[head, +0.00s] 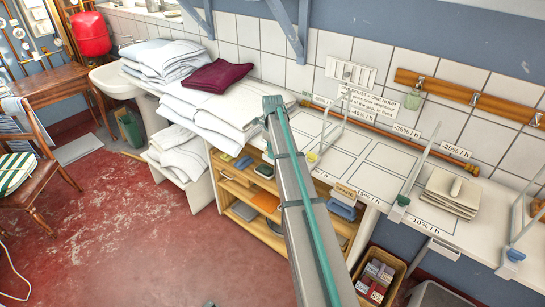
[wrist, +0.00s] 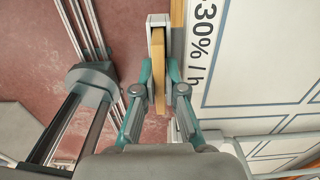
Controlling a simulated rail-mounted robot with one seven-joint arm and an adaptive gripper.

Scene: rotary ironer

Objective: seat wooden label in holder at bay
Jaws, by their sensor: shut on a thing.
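In the wrist view my gripper (wrist: 159,80) is shut on a thin wooden piece, the wooden label (wrist: 158,58), seen edge-on between its teal fingers. The label stands close beside the worktop's front edge. A pale rounded piece (wrist: 158,19) shows at its far end; I cannot tell whether this is the holder. A printed "-30% / h" marking (wrist: 205,45) is just right of the gripper. In the head view a tan "SPARE" plate (head: 345,190) shows at the worktop front.
The white worktop (head: 345,150) has outlined bays and several rate markings. Folded linen (head: 225,115) and a maroon cloth (head: 217,75) lie left; a cloth stack (head: 452,192) lies right. Upright metal frames stand on the worktop. Wooden shelves (head: 236,190) and a box (head: 379,276) are below.

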